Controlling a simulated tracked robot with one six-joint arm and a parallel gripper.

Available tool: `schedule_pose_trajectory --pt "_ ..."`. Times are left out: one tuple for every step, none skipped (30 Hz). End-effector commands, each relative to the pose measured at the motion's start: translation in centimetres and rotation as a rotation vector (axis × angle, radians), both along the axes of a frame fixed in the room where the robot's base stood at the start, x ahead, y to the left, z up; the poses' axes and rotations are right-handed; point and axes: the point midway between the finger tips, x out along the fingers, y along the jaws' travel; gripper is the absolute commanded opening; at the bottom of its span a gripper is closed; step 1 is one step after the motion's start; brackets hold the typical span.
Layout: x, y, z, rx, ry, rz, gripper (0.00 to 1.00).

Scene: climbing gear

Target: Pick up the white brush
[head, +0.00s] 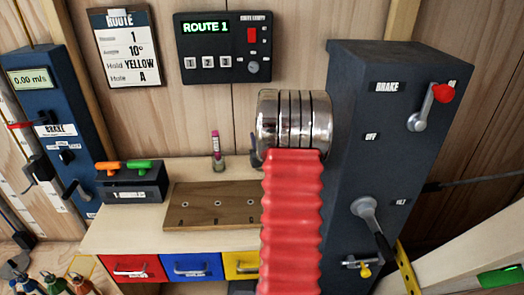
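I cannot make out a white brush in the head view. My red ribbed arm, with a shiny metal joint at its top, rises through the middle of the view and hides part of the bench. My gripper's fingers cannot be seen. A small upright pink-topped thing (216,150) stands at the back of the bench, too small to identify surely.
The pale bench (120,236) holds a wooden board (190,212) with holes and a dark box (130,190) with orange and green handles. Red (133,267), blue (192,267) and yellow (242,264) drawers sit below. A tall dark brake cabinet (350,190) stands right.

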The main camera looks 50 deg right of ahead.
Motion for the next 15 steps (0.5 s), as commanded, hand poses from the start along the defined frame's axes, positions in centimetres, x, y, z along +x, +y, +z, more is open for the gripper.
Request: schedule_pose_trajectory --pt "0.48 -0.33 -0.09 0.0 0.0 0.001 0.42" --pt "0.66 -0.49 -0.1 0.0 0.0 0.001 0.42" --pt "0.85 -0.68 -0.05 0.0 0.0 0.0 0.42" --pt "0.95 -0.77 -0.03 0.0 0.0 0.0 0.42" --pt "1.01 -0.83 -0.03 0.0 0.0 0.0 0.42" --pt "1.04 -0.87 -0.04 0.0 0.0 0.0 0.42" --pt "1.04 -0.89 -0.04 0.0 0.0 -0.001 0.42" --pt "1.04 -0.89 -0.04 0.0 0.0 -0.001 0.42" --pt "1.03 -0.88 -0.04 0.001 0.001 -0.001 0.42" --pt "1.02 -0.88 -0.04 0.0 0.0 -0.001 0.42" --pt "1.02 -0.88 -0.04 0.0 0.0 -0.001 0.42" --pt "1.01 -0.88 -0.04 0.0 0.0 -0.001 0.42" --pt "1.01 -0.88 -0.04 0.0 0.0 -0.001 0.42" --pt "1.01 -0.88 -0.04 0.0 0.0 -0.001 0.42" --pt "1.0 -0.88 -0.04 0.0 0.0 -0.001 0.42"
